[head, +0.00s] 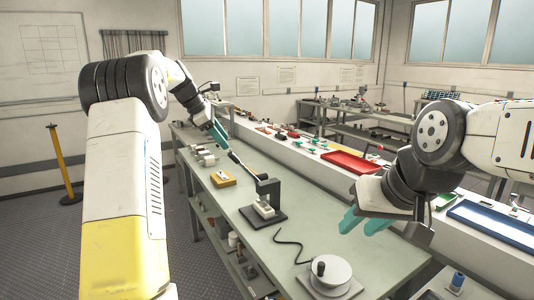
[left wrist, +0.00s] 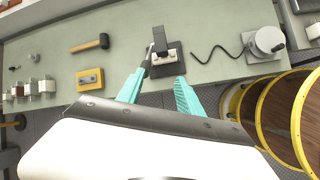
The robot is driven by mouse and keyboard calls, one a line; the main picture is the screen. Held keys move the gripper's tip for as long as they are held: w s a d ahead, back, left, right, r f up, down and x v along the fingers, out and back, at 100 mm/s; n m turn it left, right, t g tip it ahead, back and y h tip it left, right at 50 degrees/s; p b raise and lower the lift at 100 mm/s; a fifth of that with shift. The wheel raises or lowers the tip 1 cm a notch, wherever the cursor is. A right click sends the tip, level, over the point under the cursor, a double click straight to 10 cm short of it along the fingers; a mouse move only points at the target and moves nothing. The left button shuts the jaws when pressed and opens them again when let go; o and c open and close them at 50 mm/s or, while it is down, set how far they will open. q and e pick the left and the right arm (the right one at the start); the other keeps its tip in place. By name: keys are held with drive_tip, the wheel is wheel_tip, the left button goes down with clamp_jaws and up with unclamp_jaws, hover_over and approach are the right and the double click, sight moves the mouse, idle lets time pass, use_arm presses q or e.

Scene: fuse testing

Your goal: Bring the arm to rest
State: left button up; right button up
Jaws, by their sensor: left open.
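My left gripper (head: 219,136) is out over the far part of the green workbench (head: 215,215). In the left wrist view its two teal fingers (left wrist: 160,92) are apart, with nothing between the tips. A black fixture with a white block (head: 264,209) stands on the bench; in the left wrist view it (left wrist: 168,55) lies just beyond the fingertips.
A yellow block (head: 222,178) and a round knob device (head: 330,274) with a black cable stand on the bench. A hammer (left wrist: 90,44) lies there too. A red tray (head: 351,162) and a blue tray (head: 490,225) are on the right-hand shelf.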

use_arm(q)
drive_tip(key=s+d+r+m+y, duration=0.15)
drive_tip(key=s+m, duration=0.35)
drive_tip(key=s, duration=0.5)
drive_tip(key=s+d+r+m, duration=0.3)
drive_tip(key=s+m, duration=0.2)
drive_tip(key=s, duration=0.5)
drive_tip(key=s+d+f+m+t, duration=0.1)
drive_tip(key=s+f+m, duration=0.3)
drive_tip(key=s, duration=0.6)
drive_tip(key=s+f+m+t+y, duration=0.1)
drive_tip(key=s+f+m, duration=0.3)
drive_tip(key=s, duration=0.6)
drive_tip(key=m, duration=0.2)
drive_tip(key=shift+s+d+f+m, duration=0.15)
drive_tip(key=shift+d+f+m, duration=0.15)
drive_tip(key=shift+d+f, duration=0.1)
